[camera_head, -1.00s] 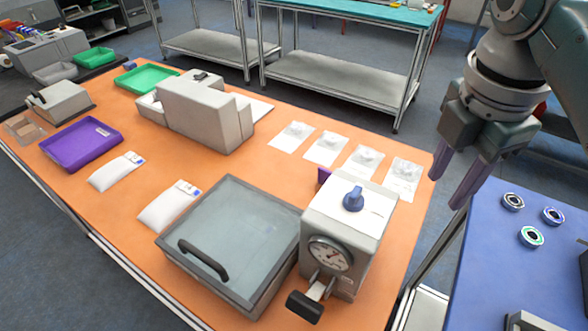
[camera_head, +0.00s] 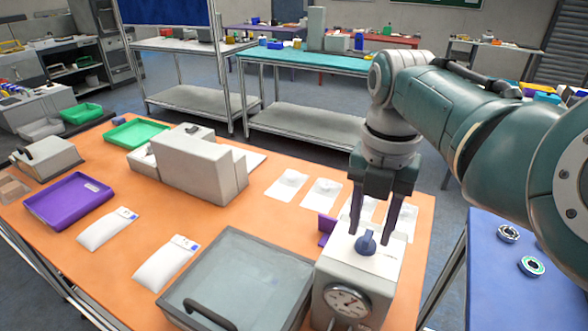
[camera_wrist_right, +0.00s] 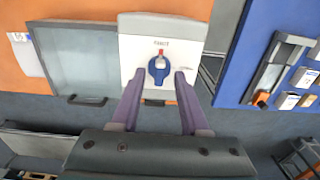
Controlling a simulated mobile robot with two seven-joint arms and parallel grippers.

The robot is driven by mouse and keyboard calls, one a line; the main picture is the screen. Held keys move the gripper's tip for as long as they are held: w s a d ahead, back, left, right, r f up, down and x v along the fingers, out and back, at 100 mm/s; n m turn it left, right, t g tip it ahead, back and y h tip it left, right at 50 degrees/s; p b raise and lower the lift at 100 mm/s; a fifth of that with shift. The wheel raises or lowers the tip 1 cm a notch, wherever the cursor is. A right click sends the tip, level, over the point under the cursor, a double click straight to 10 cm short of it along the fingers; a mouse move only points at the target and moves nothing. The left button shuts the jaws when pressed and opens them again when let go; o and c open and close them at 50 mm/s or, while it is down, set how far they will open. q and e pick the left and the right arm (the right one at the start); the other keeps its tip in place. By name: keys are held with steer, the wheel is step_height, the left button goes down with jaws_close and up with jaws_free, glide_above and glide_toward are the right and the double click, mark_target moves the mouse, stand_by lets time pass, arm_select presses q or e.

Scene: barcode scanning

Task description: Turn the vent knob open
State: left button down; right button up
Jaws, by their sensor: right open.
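The blue vent knob (camera_head: 366,242) sits on top of a grey-white box (camera_head: 390,262) with a round gauge (camera_head: 346,301) on its front. In the right wrist view the knob (camera_wrist_right: 160,69) is a blue dial with a red mark at its top edge. My right gripper (camera_head: 376,230) points down over the box with its purple fingers apart and empty. In the right wrist view the fingertips (camera_wrist_right: 160,78) appear on either side of the knob's lower part, with gaps on both sides. I cannot tell whether the tips are level with the knob. My left gripper is not in view.
A lidded grey chamber (camera_head: 240,275) with a black handle stands left of the gauge box. A blue table (camera_head: 490,285) with metal rings is at right.

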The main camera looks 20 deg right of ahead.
steer(key=shift+f, duration=0.4)
jaws_close()
stand_by(0.4)
